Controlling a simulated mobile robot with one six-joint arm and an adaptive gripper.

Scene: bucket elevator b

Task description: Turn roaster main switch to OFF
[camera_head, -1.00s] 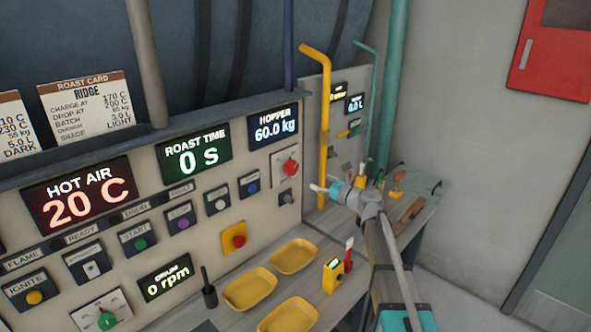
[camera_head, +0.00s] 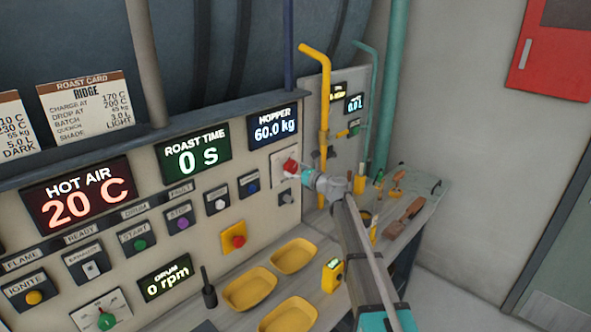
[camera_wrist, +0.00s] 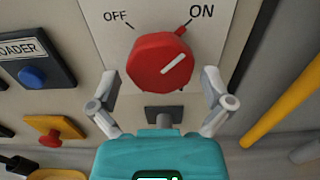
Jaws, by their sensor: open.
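The roaster main switch is a red rotary knob (camera_wrist: 160,62) on a pale plate, with OFF printed at upper left and ON at upper right. Its white mark points up and right, toward ON. In the head view the red knob (camera_head: 290,166) is on the panel below the hopper display, partly hidden by my gripper. My gripper (camera_wrist: 160,95) is open, with one finger to the lower left of the knob and the other to its lower right. The fingers look apart from the knob; the exact gap to the panel is hard to tell.
A blue LOADER button (camera_wrist: 33,78) and a red mushroom button on yellow (camera_wrist: 50,138) sit left of the knob. A yellow pipe (camera_head: 323,110) stands close on the right. Yellow trays (camera_head: 250,288) lie on the bench below.

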